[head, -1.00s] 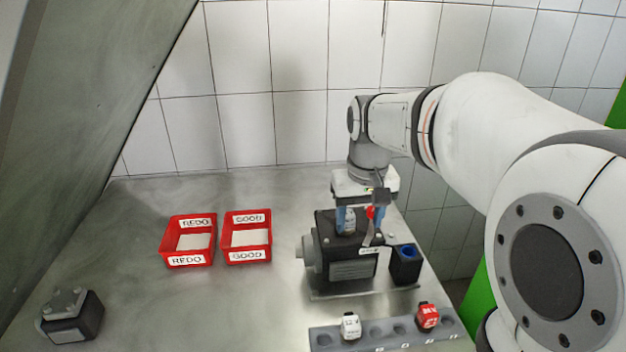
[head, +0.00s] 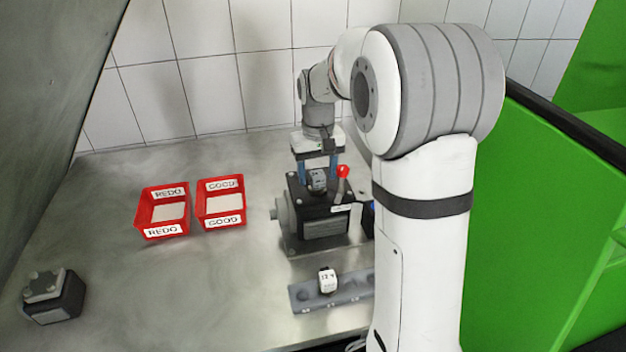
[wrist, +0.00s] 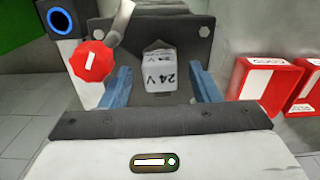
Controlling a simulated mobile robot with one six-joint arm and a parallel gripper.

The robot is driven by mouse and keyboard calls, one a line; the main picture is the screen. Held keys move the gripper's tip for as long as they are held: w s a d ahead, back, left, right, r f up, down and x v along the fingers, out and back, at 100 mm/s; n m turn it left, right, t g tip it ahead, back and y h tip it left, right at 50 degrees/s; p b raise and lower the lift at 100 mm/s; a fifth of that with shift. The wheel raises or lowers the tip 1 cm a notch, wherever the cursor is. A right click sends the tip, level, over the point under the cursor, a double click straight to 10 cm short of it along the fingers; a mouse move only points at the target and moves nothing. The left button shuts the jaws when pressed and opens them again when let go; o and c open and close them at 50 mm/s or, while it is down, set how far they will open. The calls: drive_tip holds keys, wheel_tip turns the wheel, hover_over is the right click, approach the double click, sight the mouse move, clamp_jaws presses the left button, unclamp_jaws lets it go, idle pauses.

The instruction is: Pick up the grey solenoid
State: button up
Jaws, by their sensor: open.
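The grey solenoid (head: 317,181), a small block, sits on top of the dark pump unit (head: 325,220). In the wrist view the grey solenoid (wrist: 160,72) shows a "24 V" label and lies between my two blue fingers. My gripper (head: 318,180) points down over the pump, open, with one finger on each side of the solenoid. In the wrist view my gripper (wrist: 162,88) shows gaps between both fingers and the solenoid, so it holds nothing. How far the fingertips reach down cannot be told.
A red-knobbed lever (wrist: 91,61) stands close beside one finger. A black block with a blue ring (wrist: 60,20) is near it. Red REDO (head: 163,214) and GOOD (head: 220,206) bins stand left. A white solenoid (head: 327,281) sits in the front rack (head: 345,289). A grey-topped block (head: 52,296) lies far left.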

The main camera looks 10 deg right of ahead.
drive_tip(key=shift+f, duration=0.45)
drive_tip(key=c, duration=1.2)
